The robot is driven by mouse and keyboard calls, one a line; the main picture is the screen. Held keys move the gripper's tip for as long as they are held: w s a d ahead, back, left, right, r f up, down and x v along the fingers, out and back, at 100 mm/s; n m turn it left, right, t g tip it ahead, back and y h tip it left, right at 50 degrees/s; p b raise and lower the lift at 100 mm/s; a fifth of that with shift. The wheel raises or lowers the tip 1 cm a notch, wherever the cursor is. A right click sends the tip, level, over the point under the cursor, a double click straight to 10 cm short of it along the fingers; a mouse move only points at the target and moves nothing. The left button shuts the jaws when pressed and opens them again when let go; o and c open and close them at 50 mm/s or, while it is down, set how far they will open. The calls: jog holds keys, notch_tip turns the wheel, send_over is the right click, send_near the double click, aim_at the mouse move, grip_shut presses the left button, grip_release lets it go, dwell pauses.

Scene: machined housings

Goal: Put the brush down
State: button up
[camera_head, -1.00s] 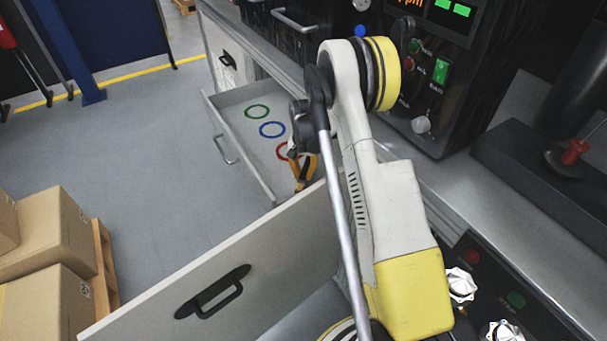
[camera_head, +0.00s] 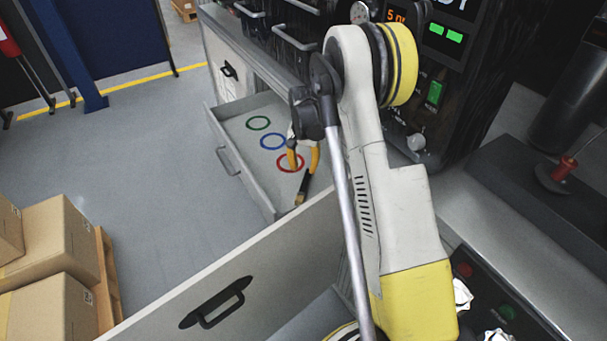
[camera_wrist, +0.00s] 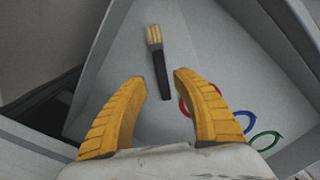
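The brush (camera_wrist: 159,68) has a black handle and pale bristles. In the wrist view it lies on the floor of the open drawer (camera_wrist: 205,50), bristles away from me, apart from the fingers. My gripper (camera_wrist: 160,78) is open, its two yellow fingers spread on either side of the handle's line with nothing between them in grip. In the head view my gripper (camera_head: 304,160) is over the drawer (camera_head: 238,135), and the dark brush (camera_head: 303,188) shows just below the fingers. Part of the drawer is hidden behind my arm.
Green (camera_head: 258,123), blue (camera_head: 273,141) and red (camera_head: 290,163) rings mark the drawer floor. A nearer open drawer front (camera_head: 260,265) stands beside it. A control panel (camera_head: 440,90) is at the right. Cardboard boxes (camera_head: 55,240) stand at the left; the floor between is clear.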

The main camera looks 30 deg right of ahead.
jog(key=s+a+r+n+t, duration=0.15)
jog(key=s+a+r, duration=0.25)
jog(key=r, duration=0.6)
jog(key=s+a+r+n+t, duration=0.15)
jog(key=s+a+r, duration=0.25)
jog(key=r, duration=0.6)
jog(key=s+a+r+n+t, duration=0.2)
jog(key=s+a, duration=0.2)
jog(key=s, duration=0.5)
jog(key=s+a+r+n+t, duration=0.2)
jog(key=s+a, duration=0.3)
jog(key=s, duration=0.5)
jog(key=shift+r+n+p, duration=0.3)
jog(key=shift+r+n, duration=0.2)
jog(key=shift+n, duration=0.3)
jog(key=shift+a, duration=0.1)
